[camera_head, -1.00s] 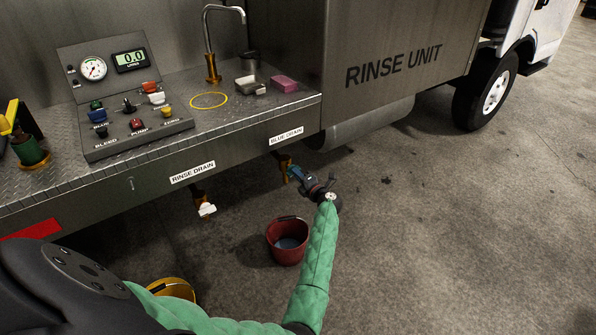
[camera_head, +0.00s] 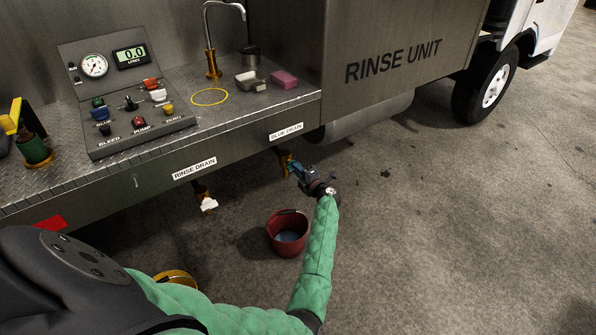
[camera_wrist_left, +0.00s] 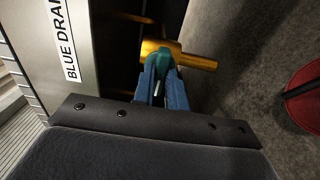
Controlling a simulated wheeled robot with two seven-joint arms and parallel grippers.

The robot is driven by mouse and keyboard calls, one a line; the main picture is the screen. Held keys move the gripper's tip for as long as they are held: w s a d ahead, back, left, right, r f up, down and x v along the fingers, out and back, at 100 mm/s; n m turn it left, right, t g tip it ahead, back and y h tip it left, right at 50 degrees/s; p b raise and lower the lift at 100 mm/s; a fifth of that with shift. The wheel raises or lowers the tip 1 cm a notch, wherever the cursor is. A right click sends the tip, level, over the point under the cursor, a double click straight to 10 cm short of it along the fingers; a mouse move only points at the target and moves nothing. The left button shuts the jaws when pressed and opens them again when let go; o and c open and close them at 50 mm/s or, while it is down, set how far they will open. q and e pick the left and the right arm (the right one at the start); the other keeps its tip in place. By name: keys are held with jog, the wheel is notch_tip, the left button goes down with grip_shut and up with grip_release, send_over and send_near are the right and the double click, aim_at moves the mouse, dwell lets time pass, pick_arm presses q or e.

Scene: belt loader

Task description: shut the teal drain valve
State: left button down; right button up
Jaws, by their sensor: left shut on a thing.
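The teal drain valve's handle (camera_head: 293,167) is under the BLUE DRAIN label at the deck's front edge, on a brass pipe (camera_head: 284,158). In the left wrist view the teal handle (camera_wrist_left: 163,61) sits between the blue fingers, with the brass pipe (camera_wrist_left: 195,60) crossing just beyond. My left gripper (camera_head: 298,170) is shut on this handle; its fingers also show in the left wrist view (camera_wrist_left: 162,82). The fingers hide part of the handle, and its exact angle to the pipe is hard to tell. My right gripper is not in view.
A red bucket (camera_head: 287,236) with some liquid stands on the floor below. A white-handled valve (camera_head: 208,204) hangs under the RINSE DRAIN label to the left. A yellow bucket (camera_head: 176,277) is partly behind my arm. The floor to the right is clear.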

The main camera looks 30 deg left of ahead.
pick_arm(q)
jog(key=c, duration=1.4)
grip_release()
jog(key=shift+c, duration=0.2)
